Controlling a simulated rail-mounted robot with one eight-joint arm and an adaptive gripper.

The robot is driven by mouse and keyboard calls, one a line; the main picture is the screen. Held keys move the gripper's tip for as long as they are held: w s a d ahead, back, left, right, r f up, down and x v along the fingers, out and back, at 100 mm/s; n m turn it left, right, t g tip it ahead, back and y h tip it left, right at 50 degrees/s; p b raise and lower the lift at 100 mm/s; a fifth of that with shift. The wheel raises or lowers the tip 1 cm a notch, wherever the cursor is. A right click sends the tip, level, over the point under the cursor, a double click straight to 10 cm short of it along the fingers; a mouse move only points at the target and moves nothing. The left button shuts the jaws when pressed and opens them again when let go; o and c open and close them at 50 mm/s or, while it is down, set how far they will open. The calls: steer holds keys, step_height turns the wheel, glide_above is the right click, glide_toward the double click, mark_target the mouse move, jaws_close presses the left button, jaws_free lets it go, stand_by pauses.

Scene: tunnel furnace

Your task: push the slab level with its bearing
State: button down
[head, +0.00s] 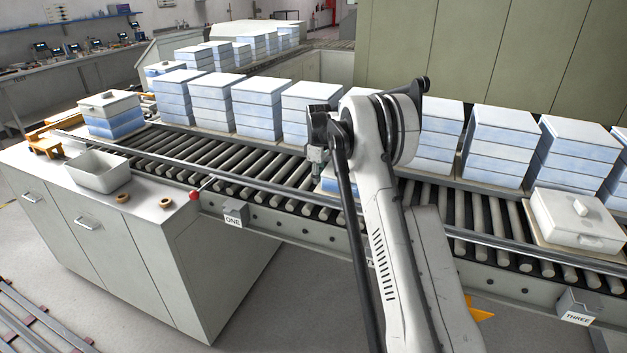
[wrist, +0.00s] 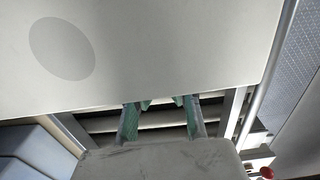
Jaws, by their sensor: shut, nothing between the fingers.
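A pale, flat slab (wrist: 170,45) with a round grey disc on its face fills the upper part of the wrist view. I take it for the slab partly showing on the rollers beside my arm in the head view (head: 329,185), where most of it is hidden. My gripper (wrist: 161,103) has green-sided fingers that reach the slab's near edge, with nothing held between them. The tips are partly hidden at that edge, and I cannot tell whether they touch it. I cannot make out the bearing for sure.
The roller conveyor (head: 232,170) has a front rail and a red button (head: 195,195). White-and-blue stacks (head: 257,107) line its far side. A lidded white box (head: 577,222) sits on the rollers at right. A white tray (head: 98,172) is on the left cabinet. Bare rollers lie left of my arm.

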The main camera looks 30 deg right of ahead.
steer(key=s+d+b, duration=0.2)
steer(key=s+d, duration=0.2)
steer(key=s, duration=0.1)
steer(key=s+d+b, duration=0.1)
steer(key=s+d, duration=0.4)
steer(key=shift+s+d+b, duration=0.2)
steer(key=shift+d+b, duration=0.1)
steer(key=shift+b, duration=0.1)
steer(key=shift+w+a, duration=0.1)
steer(key=shift+w, duration=0.05)
